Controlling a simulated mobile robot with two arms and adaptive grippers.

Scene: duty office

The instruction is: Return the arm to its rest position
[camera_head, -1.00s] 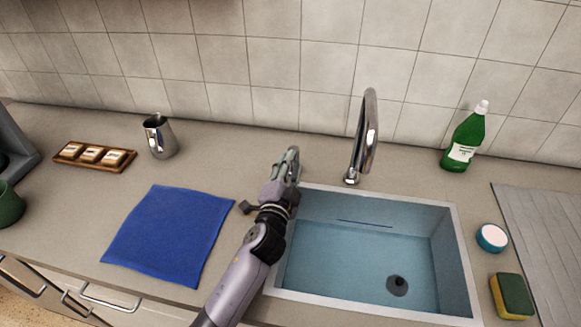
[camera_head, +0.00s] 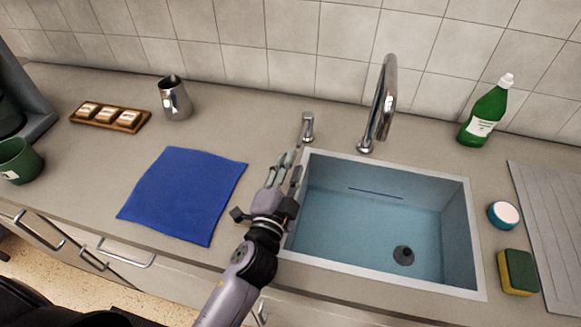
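My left gripper (camera_head: 289,166) reaches in from the bottom of the head view, over the counter at the left rim of the sink (camera_head: 462,230). Its fingers point away from me and lie close together in this view; how far apart they are is hard to tell. I see nothing held in it. A small chrome tap lever (camera_head: 308,127) stands just beyond the fingertips, with a visible gap between. The chrome faucet (camera_head: 381,105) stands behind the sink. My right gripper is not in view.
A blue cloth (camera_head: 183,193) lies left of my arm. A metal jug (camera_head: 175,98), a wooden tray (camera_head: 132,121) and a green mug (camera_head: 18,160) stand further left. A green bottle (camera_head: 485,112), a round tub (camera_head: 503,214) and a sponge (camera_head: 518,272) are on the right.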

